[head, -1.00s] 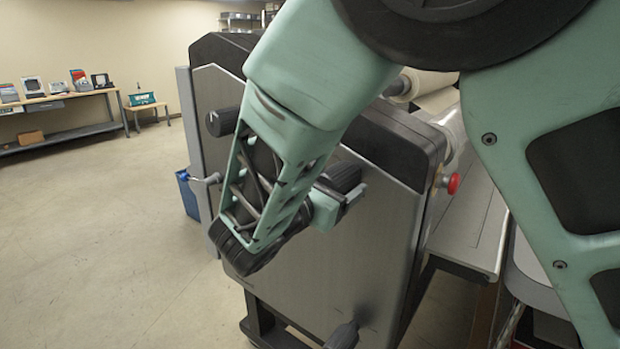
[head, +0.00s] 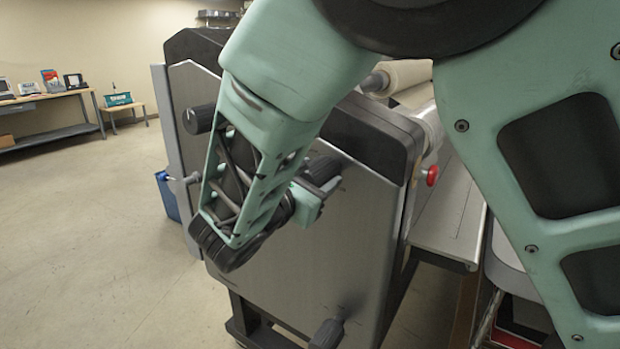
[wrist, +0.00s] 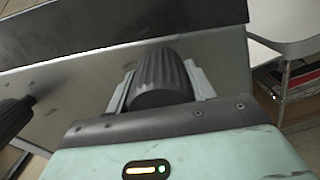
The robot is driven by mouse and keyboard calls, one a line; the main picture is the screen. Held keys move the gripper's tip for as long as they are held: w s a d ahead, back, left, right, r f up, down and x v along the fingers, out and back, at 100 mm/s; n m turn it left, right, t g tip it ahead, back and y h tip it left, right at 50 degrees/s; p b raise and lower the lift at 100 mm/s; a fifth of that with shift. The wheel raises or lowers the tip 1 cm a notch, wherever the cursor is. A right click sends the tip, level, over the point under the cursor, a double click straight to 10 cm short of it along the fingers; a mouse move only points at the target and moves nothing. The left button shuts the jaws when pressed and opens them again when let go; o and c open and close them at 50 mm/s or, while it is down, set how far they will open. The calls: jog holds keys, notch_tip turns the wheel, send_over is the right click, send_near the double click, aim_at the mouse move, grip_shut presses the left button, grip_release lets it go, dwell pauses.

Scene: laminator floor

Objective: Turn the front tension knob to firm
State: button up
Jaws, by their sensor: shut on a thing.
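A black ribbed knob (head: 322,168) sticks out from the upper right of the laminator's grey side panel (head: 300,275). My gripper (head: 308,197) is at this knob, seen from behind in the head view. In the wrist view the same knob (wrist: 160,75) stands between the two fingers of my gripper (wrist: 163,88), which are shut on it from both sides. I see no label on the knob, and its pointer and setting are hidden or too small to read.
A second black knob (head: 198,119) is at the panel's upper left, and a black handle (head: 327,334) is low down. A red button (head: 432,175) is on the machine's right edge. A blue bin (head: 167,197) stands behind. Open floor (head: 80,240) lies left.

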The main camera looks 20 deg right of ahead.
jog(key=m+b, duration=0.2)
jog(key=m, duration=0.1)
jog(key=shift+f, duration=0.25)
jog(key=m+b, duration=0.3)
jog(key=m, duration=0.1)
jog(key=shift+s+f, duration=0.1)
jog(key=m+b, duration=0.3)
jog(key=shift+d, duration=0.1)
jog(key=shift+m+b, duration=1.2)
jog(key=shift+b, duration=0.15)
jog(key=o, duration=1)
jog(key=shift+c, duration=0.2)
jog(key=shift+s, duration=0.1)
jog(key=b+v, duration=0.1)
jog(key=v, duration=1.6)
jog(key=shift+a, duration=0.2)
